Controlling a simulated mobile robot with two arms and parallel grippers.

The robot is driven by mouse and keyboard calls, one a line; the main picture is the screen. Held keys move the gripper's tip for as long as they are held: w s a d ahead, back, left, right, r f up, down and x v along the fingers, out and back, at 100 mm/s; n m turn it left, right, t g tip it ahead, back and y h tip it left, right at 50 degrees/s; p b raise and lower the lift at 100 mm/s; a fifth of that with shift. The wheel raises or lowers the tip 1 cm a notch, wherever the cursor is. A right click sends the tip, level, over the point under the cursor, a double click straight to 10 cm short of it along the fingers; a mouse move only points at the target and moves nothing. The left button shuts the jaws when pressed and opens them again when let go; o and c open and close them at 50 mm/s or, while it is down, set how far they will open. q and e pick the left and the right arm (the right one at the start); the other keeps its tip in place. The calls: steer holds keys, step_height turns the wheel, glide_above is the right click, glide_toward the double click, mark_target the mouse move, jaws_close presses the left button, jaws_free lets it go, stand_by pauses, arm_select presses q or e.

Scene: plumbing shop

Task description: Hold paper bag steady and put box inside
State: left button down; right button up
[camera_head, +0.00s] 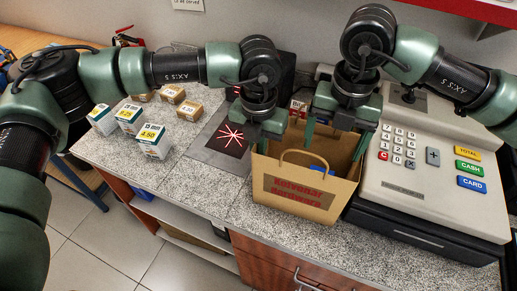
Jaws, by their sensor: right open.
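The brown paper bag (340,187) stands upright and open on the counter, with red lettering on its front and a handle loop raised. Something blue (318,169) shows inside it, mostly hidden by the front wall. My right gripper (336,140) is open over the bag's mouth, its fingers pointing down and spread apart. My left gripper (264,146) is at the bag's left rim; whether it pinches the paper is unclear.
Several small brown boxes (190,110) sit behind the white ones. A cash register (440,185) stands close on the bag's right. The counter's front edge (190,205) is clear.

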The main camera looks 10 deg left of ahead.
arm_select(q)
steer(key=c, duration=1.6)
jaws_free()
steer(key=shift+r, duration=0.1)
